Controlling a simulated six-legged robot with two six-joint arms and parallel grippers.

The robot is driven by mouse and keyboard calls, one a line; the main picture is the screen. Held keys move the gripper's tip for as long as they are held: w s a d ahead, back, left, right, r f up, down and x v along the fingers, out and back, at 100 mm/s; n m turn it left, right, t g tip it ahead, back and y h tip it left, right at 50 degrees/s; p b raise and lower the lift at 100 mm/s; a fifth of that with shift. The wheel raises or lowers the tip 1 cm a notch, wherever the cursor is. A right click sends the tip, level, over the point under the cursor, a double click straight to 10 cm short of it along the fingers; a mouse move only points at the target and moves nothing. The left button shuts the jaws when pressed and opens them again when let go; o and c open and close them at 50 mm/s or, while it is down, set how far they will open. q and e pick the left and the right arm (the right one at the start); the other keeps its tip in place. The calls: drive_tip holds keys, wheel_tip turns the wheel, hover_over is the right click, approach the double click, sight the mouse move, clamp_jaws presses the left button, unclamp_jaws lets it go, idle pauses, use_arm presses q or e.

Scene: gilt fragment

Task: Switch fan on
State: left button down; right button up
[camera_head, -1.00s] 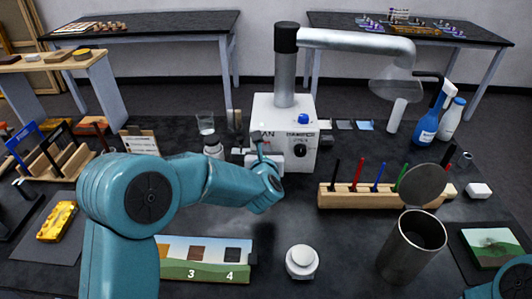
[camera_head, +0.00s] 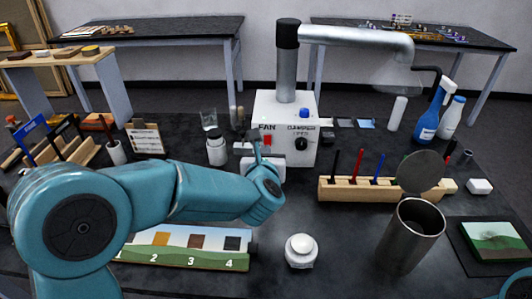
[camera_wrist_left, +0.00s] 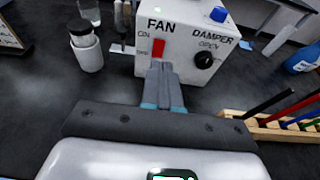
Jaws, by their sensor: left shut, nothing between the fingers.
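The white fan box (camera_head: 275,108) stands at the back middle of the black table, with a metal duct rising from it. Its front carries the red fan switch (camera_head: 267,140) under the word FAN and a black damper knob (camera_head: 301,144). In the left wrist view the red switch (camera_wrist_left: 158,48) sits just beyond my fingertips. My left gripper (camera_head: 257,139) is shut and empty, its tips pointing at the box just below the switch; it also shows in the wrist view (camera_wrist_left: 160,68). I cannot tell whether the tips touch the box. My right gripper is not in view.

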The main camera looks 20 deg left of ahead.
use_arm(q)
drive_tip(key=v, duration=0.2)
drive_tip(key=shift+s+r, duration=0.3)
idle(0.3)
